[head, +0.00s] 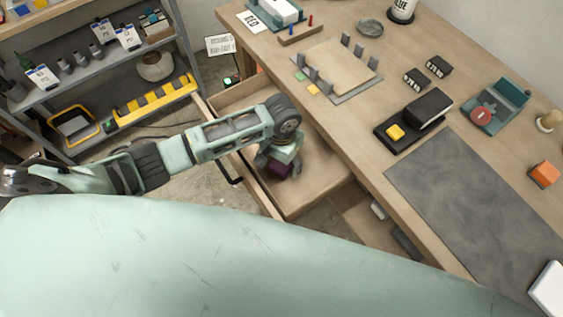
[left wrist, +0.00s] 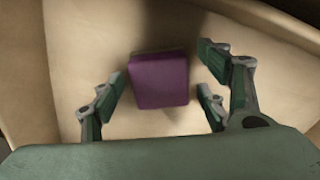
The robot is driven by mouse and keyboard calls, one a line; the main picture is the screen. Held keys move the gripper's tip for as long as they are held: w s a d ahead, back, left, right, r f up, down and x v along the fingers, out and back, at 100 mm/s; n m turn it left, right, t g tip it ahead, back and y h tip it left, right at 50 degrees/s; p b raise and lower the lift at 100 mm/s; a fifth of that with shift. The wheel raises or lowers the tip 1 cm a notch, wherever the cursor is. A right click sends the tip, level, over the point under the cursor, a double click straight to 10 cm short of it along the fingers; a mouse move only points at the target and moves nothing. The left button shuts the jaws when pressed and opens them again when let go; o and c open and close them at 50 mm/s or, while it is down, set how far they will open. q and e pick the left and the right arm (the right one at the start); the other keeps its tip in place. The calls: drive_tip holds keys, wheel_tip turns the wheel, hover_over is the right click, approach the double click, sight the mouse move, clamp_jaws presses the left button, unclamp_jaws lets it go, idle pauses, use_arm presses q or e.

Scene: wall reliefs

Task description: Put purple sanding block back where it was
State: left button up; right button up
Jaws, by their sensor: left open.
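The purple sanding block (left wrist: 160,82) is in the open drawer (head: 318,184) under the workbench. In the left wrist view it lies on the pale drawer bottom, between the spread fingers of my left gripper (left wrist: 163,88). Gaps show on both sides, so the fingers do not grip it. In the head view my left gripper (head: 279,164) points down into the drawer, and the block is mostly hidden there by the gripper. Whether the block touches the drawer bottom is hard to tell. My right gripper is not in view.
The workbench (head: 365,120) edge runs close to the right of my left arm. On it are a fixture board (head: 338,66), a black box with a yellow block (head: 395,132), a grey mat (head: 470,195) and an orange cube (head: 544,173). A shelf (head: 95,65) stands at left.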

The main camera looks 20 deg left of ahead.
use_arm(q)
wheel_tip(320, 180, up, 12)
idle(0.4)
idle(0.3)
